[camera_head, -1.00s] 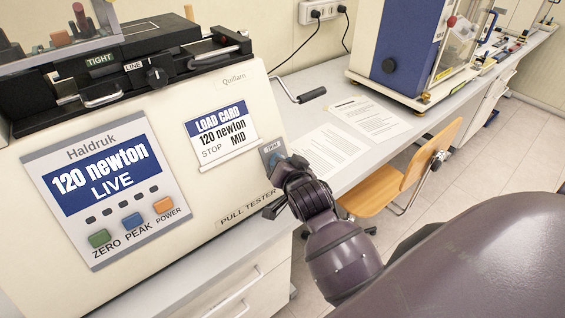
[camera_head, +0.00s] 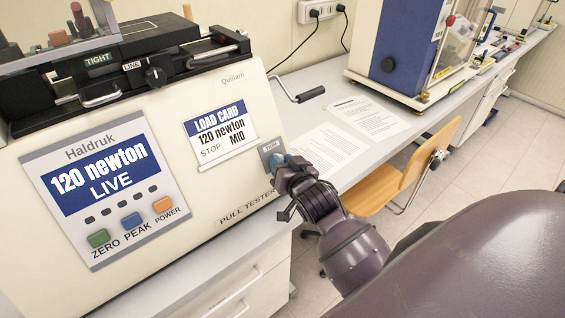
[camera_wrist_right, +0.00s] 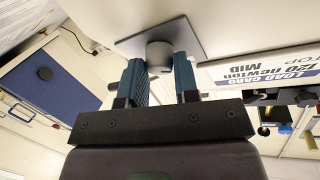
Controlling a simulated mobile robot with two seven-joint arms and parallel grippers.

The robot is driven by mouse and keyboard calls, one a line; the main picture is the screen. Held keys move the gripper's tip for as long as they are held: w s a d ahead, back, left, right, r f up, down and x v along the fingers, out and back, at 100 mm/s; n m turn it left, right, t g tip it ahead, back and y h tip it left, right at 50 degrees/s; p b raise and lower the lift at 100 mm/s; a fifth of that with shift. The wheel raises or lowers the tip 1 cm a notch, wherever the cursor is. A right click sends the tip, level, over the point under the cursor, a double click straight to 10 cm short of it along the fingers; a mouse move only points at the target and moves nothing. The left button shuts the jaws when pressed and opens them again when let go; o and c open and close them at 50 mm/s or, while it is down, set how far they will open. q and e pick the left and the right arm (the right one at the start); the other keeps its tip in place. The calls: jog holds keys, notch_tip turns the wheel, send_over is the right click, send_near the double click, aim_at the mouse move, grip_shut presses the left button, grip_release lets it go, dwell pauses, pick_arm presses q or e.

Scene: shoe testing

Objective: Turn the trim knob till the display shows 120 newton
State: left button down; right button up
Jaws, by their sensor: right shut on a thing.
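The pull tester's display (camera_head: 100,175) reads "120 newton" and "LIVE". The load card (camera_head: 221,133) beside it reads "120 newton", "STOP MID". The trim plate (camera_head: 268,148) is at the right end of the tester's front. In the right wrist view the pale round trim knob (camera_wrist_right: 160,52) stands out from its grey plate (camera_wrist_right: 183,36). My right gripper (camera_head: 284,163) is at the knob and mostly hides it in the head view. In the wrist view its teal fingers (camera_wrist_right: 160,68) are shut on the knob, one on each side. My left gripper is not in view.
Green, blue and orange buttons (camera_head: 132,220) sit below the display. A crank handle (camera_head: 310,94) sticks out behind the tester's right side. Papers (camera_head: 365,117) lie on the bench. A wooden chair (camera_head: 405,180) stands close behind my right wrist.

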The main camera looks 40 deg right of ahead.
jog(key=o, duration=0.9)
jog(key=b+v, duration=0.1)
jog(key=v, duration=0.9)
jog(key=shift+s, duration=0.35)
jog(key=shift+r, duration=0.1)
jog(key=s+f+n+g, duration=0.1)
jog(key=s+f+n, duration=0.1)
jog(key=f, duration=0.5)
jog(key=s+a+f+n+g+y+b, duration=0.1)
jog(key=s+f, duration=0.3)
jog(key=f, duration=0.4)
jog(key=s+a+f+n+g+y+b, duration=0.1)
jog(key=s+f+n+g, duration=0.1)
jog(key=f, duration=0.6)
jog(key=shift+s+a+n, duration=0.25)
jog(key=shift+s+n, duration=0.25)
jog(key=shift+s, duration=0.05)
